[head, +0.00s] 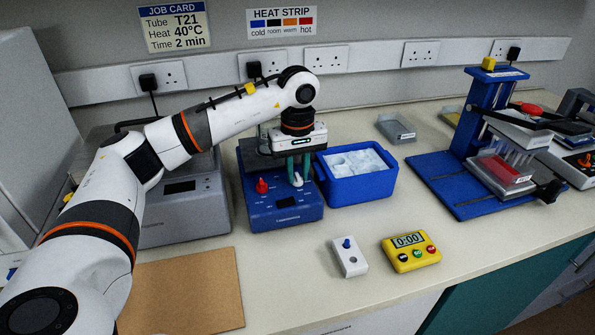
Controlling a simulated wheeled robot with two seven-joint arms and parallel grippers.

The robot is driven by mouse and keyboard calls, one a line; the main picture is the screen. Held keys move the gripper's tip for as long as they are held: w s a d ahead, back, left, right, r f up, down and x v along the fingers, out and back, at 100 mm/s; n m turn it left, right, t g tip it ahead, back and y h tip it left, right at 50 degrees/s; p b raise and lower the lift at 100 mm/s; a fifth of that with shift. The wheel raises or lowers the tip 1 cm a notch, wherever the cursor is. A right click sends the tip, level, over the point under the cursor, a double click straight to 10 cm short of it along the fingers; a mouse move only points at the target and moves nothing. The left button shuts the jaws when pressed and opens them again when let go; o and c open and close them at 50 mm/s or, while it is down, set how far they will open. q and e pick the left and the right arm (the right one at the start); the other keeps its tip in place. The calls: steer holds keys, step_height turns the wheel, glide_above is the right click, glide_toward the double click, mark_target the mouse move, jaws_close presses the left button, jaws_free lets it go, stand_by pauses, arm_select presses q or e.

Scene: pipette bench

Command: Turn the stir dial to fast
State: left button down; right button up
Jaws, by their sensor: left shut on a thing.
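A blue stirrer-like unit (264,213) stands on the bench left of centre. A red dial (262,187) is on the left of its sloping front. A white dial (297,181) is on the right of the front. My left gripper (298,172) comes down from above with its dark green fingers shut on the white dial. The fingers partly hide it, and its markings are too small to read. The red dial is free, a little left of the fingers. My right gripper is not in view.
A blue tub of ice (358,187) stands close right of the unit. A grey device (178,215) stands left, behind my left arm. A white switch box (349,258) and a yellow timer (410,251) lie in front. A blue press stand (450,185) is at right.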

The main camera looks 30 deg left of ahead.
arm_select(q)
steer(key=shift+r, duration=0.1)
stand_by(0.3)
steer(key=c, duration=1.2)
jaws_free()
steer(key=shift+c, duration=0.2)
step_height(320, 180, up, 7)
steer(key=shift+r+b, duration=0.2)
steer(key=shift+b, duration=0.25)
step_height(320, 180, up, 5)
steer(key=p, duration=0.1)
glide_above(298, 174)
steer(key=shift+s+f, duration=0.1)
steer(key=shift+f, duration=0.1)
